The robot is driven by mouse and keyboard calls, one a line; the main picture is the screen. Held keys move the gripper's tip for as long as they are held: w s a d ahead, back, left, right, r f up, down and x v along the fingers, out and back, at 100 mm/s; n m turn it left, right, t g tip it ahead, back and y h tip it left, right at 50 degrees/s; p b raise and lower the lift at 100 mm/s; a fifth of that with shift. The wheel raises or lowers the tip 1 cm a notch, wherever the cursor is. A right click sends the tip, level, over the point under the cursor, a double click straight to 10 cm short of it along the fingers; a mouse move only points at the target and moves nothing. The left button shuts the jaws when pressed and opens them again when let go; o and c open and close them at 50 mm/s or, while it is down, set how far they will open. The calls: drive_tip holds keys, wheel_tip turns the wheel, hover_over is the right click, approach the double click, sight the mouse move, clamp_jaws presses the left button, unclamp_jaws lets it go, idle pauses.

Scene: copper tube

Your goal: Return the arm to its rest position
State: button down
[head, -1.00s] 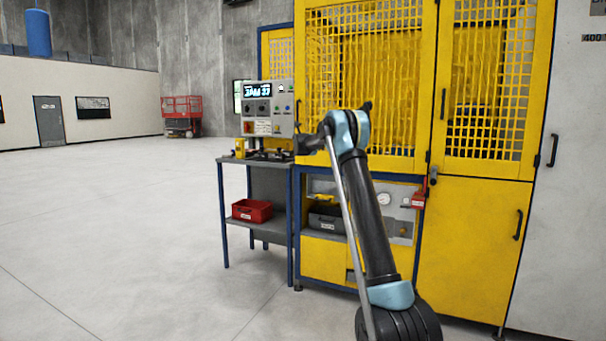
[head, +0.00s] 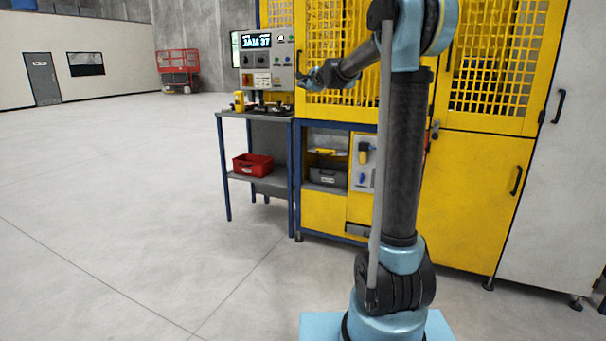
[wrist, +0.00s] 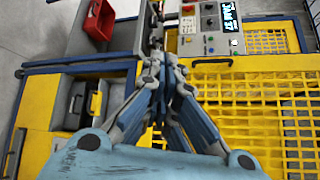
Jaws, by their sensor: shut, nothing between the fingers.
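My gripper (head: 305,82) is at the left end of my raised arm, in front of the yellow machine cage and beside the grey control panel (head: 262,62). In the wrist view its blue linkages converge and the fingers (wrist: 155,45) are closed together with nothing visible between them. My upper arm stands nearly upright at the right of the head view, with the forearm reaching left from its top. I cannot make out a copper tube in either view.
A side bench (head: 232,114) holds small fixtures on top and a red bin (head: 253,165) on its lower shelf. A dark grey bin (head: 327,174) sits in the machine's open bay. The yellow machine (head: 480,190) stands close behind my arm. The floor at left is clear.

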drive_tip(key=s+d+f+n+g+h, duration=0.2)
drive_tip(key=s+d+f+n+g, duration=0.2)
drive_tip(key=s+f, duration=0.9)
drive_tip(key=s+d+f+n+g+h, duration=0.2)
drive_tip(key=s+f, duration=1.1)
drive_tip(key=s, duration=1.4)
drive_tip(key=s+d+f+n+g+h, duration=0.2)
drive_tip(key=s+d+f+n+g, duration=0.4)
drive_tip(key=s, duration=1.5)
drive_tip(key=d+f+n, duration=0.5)
drive_tip(key=d+f, duration=0.1)
drive_tip(key=f, duration=0.2)
drive_tip(key=shift+d+h, duration=0.3)
drive_tip(key=shift+d, duration=0.1)
drive_tip(key=shift+w+f, duration=0.15)
drive_tip(key=shift+w, duration=0.35)
